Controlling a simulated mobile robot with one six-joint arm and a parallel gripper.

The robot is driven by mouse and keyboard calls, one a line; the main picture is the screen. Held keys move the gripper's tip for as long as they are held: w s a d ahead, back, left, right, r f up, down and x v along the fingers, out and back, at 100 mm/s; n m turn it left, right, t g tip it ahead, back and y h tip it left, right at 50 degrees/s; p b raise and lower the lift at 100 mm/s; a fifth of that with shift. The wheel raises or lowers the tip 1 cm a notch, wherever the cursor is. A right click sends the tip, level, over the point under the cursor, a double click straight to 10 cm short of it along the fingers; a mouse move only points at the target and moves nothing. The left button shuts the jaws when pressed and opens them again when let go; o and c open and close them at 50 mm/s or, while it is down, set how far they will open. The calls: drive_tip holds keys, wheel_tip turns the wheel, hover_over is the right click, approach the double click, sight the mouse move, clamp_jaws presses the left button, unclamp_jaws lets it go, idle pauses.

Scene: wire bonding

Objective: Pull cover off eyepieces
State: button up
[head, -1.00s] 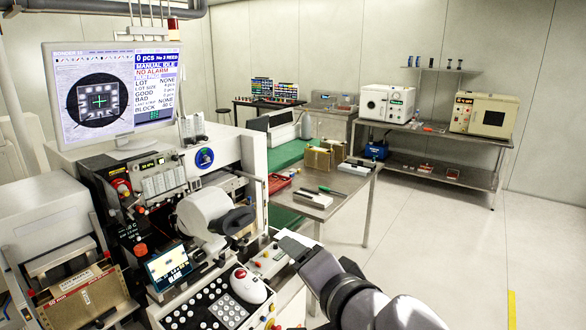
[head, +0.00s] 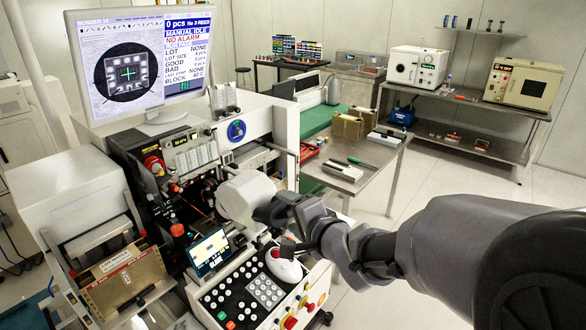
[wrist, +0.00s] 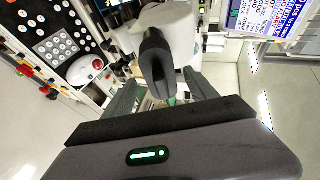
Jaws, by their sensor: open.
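The dark cover (wrist: 156,55) sits on the eyepiece end of the white microscope head (wrist: 178,22), in the wrist view. My gripper (wrist: 160,88) is open, with one finger on each side of the cover's lower end in that picture. I cannot tell whether the fingers touch it. In the head view my gripper (head: 280,211) is at the front of the white microscope head (head: 243,197). There my gripper and the dark cover run together, and the cover is largely hidden.
The bonder's button panel (head: 240,295) and a white mouse-like control (head: 284,266) lie below my gripper. The monitor (head: 145,60) stands behind at the left. A steel table (head: 375,180) with small boxes stands behind my arm. Open floor lies to the right.

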drive_tip(key=shift+x, duration=0.9)
drive_tip(key=shift+r, duration=0.1)
drive_tip(key=c, duration=1.4)
drive_tip(key=shift+s+d+r+p, duration=0.5)
drive_tip(key=shift+s+d+p, duration=0.2)
drive_tip(key=shift+d+p, duration=0.15)
drive_tip(key=shift+s+d+r+p, duration=0.45)
drive_tip(key=shift+s+d+p, duration=0.25)
drive_tip(key=shift+d, duration=0.25)
